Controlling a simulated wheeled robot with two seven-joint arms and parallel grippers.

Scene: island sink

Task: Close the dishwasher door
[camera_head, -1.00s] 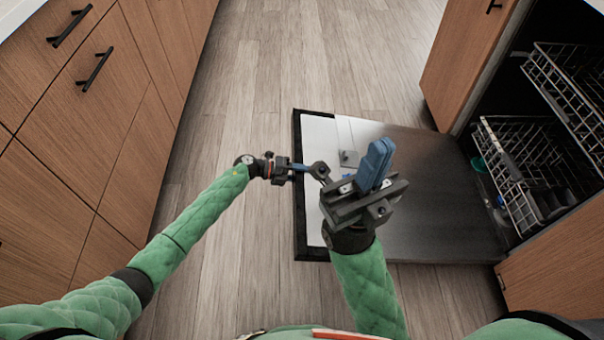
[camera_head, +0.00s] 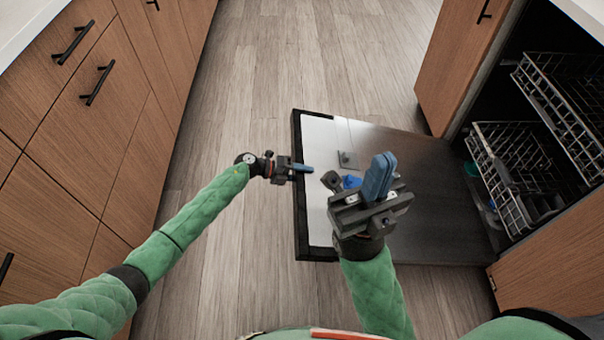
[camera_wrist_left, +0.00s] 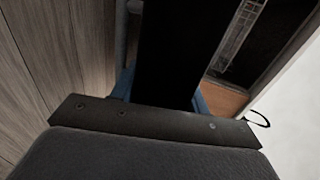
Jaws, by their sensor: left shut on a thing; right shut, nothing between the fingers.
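The dishwasher door (camera_head: 440,180) hangs open, lowered nearly flat over the floor, with a pale inner panel and a black outer edge (camera_head: 300,225). My left gripper (camera_head: 300,168) is at that far edge, shut on it, with one blue finger over the inner side. In the left wrist view the black door edge (camera_wrist_left: 178,55) runs between the blue fingers, which are mostly hidden. My right gripper (camera_head: 380,175) is shut and empty above the door, its blue fingers together. It hides part of the panel.
The dishwasher's wire racks (camera_head: 500,165) show inside the opening at right. Wooden drawers with black handles (camera_head: 98,85) line the left side. A cabinet door (camera_head: 465,65) stands beyond the dishwasher. The wooden floor (camera_head: 260,80) between is clear.

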